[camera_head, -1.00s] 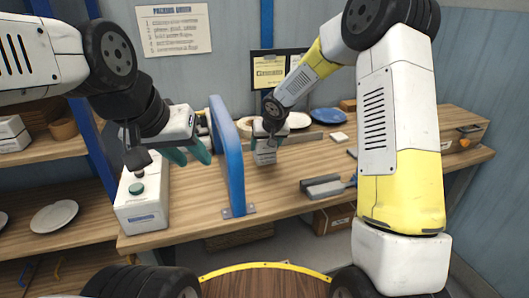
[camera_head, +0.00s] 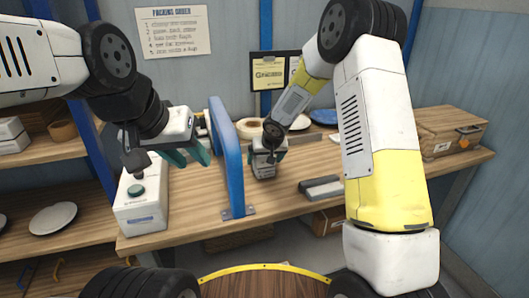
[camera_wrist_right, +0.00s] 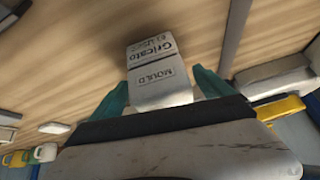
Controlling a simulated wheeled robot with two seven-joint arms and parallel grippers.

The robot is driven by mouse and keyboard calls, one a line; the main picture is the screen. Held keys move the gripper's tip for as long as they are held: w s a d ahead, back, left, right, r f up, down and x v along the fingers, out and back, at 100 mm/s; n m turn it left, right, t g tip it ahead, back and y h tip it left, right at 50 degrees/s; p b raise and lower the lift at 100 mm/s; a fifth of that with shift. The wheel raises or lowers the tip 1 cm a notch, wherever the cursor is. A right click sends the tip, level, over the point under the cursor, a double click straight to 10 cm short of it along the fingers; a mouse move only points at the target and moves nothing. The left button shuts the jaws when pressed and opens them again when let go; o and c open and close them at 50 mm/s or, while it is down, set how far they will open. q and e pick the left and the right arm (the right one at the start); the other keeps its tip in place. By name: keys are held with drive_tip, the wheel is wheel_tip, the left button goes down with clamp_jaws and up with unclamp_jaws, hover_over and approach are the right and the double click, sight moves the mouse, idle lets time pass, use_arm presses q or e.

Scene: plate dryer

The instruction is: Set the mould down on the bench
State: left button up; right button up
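The mould is a pale grey block, labelled "MOULD" and "Gricato" in the right wrist view (camera_wrist_right: 160,72). In the head view it shows below my right gripper (camera_head: 267,152), just right of the blue upright frame (camera_head: 230,160). My right gripper has its teal fingers on both sides of the mould (camera_head: 264,170) and is shut on it. The mould's underside is at or close to the wooden bench (camera_head: 185,215); I cannot tell whether they touch.
A grey metal block (camera_head: 321,188) lies on the bench to the right of the mould. A blue plate (camera_head: 324,116) and a tan ring (camera_head: 255,128) are behind. The bench's front middle is clear.

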drive_tip(key=shift+r, duration=0.25)
drive_tip(key=s+d+r+h, duration=0.1)
drive_tip(key=s+d+r, duration=0.3)
drive_tip(key=s+r, duration=0.3)
drive_tip(key=s+d+r, duration=0.4)
drive_tip(key=s+r, duration=0.1)
drive_tip(key=r, duration=0.5)
drive_tip(key=s+d+r, duration=0.2)
drive_tip(key=s, duration=0.6)
drive_tip(key=s+d+r+m, duration=0.1)
drive_tip(key=s+d+r, duration=0.1)
drive_tip(key=s, duration=0.6)
drive_tip(key=s+d+r+y, duration=0.1)
drive_tip(key=s+d+r, duration=0.1)
drive_tip(key=s, duration=0.5)
drive_tip(key=shift+s+r+m, duration=0.3)
drive_tip(key=shift+s, duration=0.1)
